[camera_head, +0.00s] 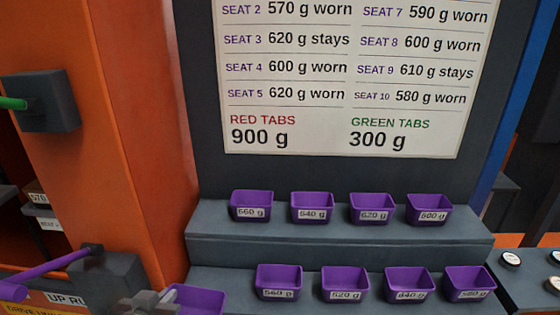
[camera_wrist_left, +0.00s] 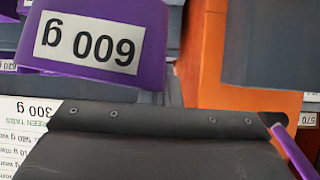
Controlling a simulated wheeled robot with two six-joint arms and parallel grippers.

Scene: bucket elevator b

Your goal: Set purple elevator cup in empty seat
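A purple cup (camera_head: 195,300) is at the bottom edge of the head view, partly cut off. My left gripper (camera_head: 152,301) is at its left side and appears shut on it, though the fingertips are hardly visible. In the left wrist view the purple cup (camera_wrist_left: 95,35) is close to the camera, its white label reading 600 g upside down. No empty seat can be made out in either view. My right gripper is out of view.
Several labelled purple cups stand on an upper step (camera_head: 210,218) and a lower step (camera_head: 215,280). An orange column (camera_head: 140,130) rises at left, with a dark block (camera_head: 110,280) carrying a purple lever (camera_head: 50,268) in front. A weight chart (camera_head: 340,90) hangs behind.

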